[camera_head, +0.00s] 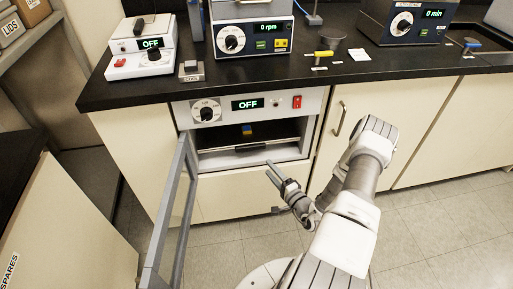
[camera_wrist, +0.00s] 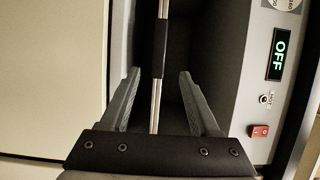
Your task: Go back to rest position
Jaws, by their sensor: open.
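My gripper (camera_head: 275,173) is in front of the open oven (camera_head: 309,140) under the bench, near the lower right of its opening. In the wrist view my gripper (camera_wrist: 157,88) has its two fingers spread wide with nothing between them. Beyond the fingers, the wrist view shows a metal rack edge with a dark handle-like bar (camera_wrist: 160,48) and the dark oven interior. The oven's display (camera_head: 248,104) reads OFF. A small blue and yellow object (camera_head: 247,130) sits inside the oven on the upper level.
The oven door (camera_head: 170,215) stands open, swung out to the left of my arm. The black bench top (camera_head: 290,77) above carries several instruments, including a white unit (camera_head: 142,62) reading OFF and one (camera_head: 252,38) reading 0 rpm. Floor tiles (camera_head: 440,225) at right are clear.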

